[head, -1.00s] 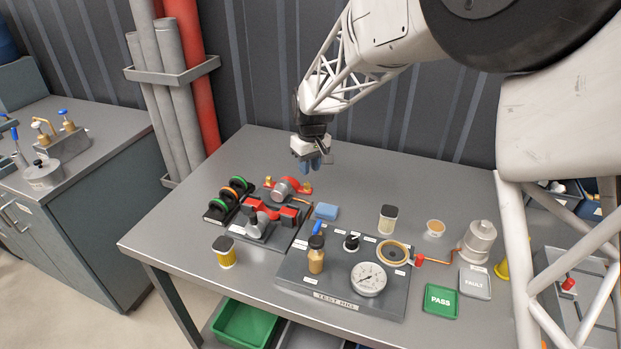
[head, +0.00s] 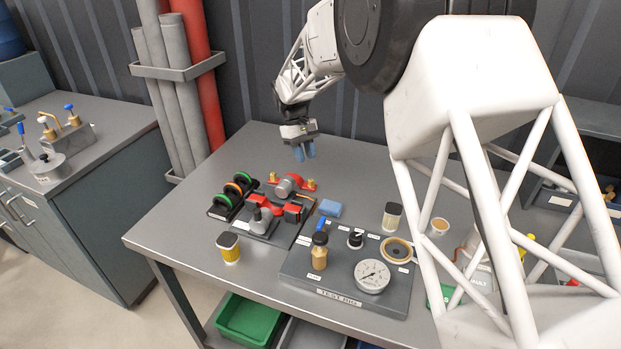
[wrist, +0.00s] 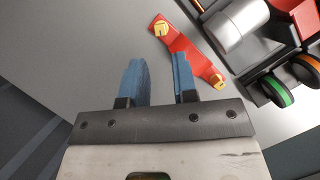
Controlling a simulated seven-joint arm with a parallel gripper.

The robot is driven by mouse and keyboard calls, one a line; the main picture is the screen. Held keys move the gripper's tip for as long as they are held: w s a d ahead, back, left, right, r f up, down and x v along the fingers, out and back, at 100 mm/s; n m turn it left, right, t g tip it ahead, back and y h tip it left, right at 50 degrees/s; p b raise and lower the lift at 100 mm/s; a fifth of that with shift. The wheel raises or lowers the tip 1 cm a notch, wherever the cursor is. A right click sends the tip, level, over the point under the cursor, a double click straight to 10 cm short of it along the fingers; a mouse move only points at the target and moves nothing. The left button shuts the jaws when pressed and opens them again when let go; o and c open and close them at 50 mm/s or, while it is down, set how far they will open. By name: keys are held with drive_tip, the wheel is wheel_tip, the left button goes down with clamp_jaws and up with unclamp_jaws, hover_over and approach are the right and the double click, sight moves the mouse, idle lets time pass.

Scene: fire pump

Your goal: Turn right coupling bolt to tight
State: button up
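The wrist view looks from the opposite side, so the right bolt (wrist: 160,27) shows at upper left and the left bolt (wrist: 217,80) nearer the middle. My gripper (head: 304,152) hangs above and behind the plate. Its blue fingers (wrist: 160,82) are apart with nothing between them, clear of both bolts.
Green and orange rings (head: 236,189) stand left of the pump. A blue block (head: 330,208) and the test rig (head: 345,283), with gauge (head: 371,275) and bottle (head: 319,252), lie to the front right. The table's back left (head: 235,150) is clear.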

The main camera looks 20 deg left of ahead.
sight(311, 180)
drive_tip(key=shift+x, duration=3.9)
drive_tip(key=shift+c, duration=0.4)
clamp_jaws()
